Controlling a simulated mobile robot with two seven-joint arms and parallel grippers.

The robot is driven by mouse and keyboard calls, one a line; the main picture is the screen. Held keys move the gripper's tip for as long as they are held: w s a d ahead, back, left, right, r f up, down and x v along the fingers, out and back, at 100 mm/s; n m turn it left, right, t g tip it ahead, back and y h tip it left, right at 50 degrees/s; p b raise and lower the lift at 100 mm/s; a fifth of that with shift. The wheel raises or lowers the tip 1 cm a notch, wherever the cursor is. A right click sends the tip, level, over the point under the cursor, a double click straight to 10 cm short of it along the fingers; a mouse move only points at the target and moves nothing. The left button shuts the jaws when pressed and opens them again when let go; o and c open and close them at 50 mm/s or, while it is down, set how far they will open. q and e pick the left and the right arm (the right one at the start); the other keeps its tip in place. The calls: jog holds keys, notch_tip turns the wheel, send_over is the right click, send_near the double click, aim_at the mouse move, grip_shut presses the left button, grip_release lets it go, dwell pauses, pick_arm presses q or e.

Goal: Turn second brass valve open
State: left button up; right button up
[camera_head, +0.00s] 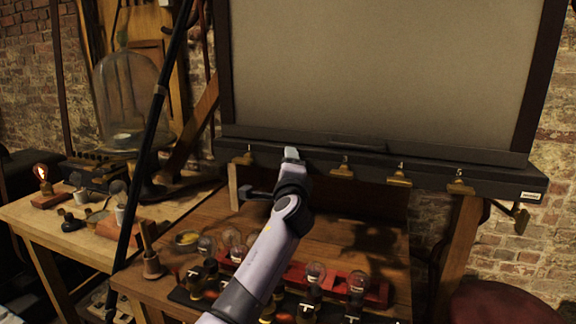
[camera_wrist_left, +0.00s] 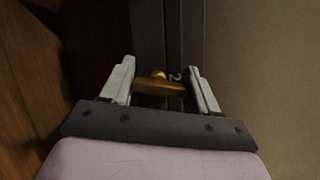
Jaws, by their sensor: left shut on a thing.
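A row of brass valves lines the dark ledge (camera_head: 440,178) under the large framed panel. The first valve (camera_head: 245,158) is left of my left gripper (camera_head: 292,154); the third (camera_head: 343,169), fourth (camera_head: 400,177) and fifth (camera_head: 460,186) are to its right. The second valve is hidden behind the gripper in the head view. In the left wrist view, a brass handle (camera_wrist_left: 160,88), the second valve's by its place in the row, lies crosswise between the fingers of my left gripper (camera_wrist_left: 163,80), which is shut on it. My right gripper is out of view.
A wooden table (camera_head: 150,287) below holds a red rack (camera_head: 296,274) with glass bulbs and black-based parts. At left, a glass bell jar (camera_head: 127,90) and a small lit bulb (camera_head: 42,173) stand on another bench. A red round seat (camera_head: 500,303) is at lower right.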

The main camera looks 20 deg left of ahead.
pick_arm(q)
jog(key=shift+f+n+g+p, duration=0.1)
jog(key=shift+n+g+p, duration=0.3)
jog(key=shift+n, duration=0.8)
jog(key=o, duration=1)
jog(key=shift+c, duration=0.2)
jog(key=v, duration=0.7)
jog(key=shift+s, duration=0.1)
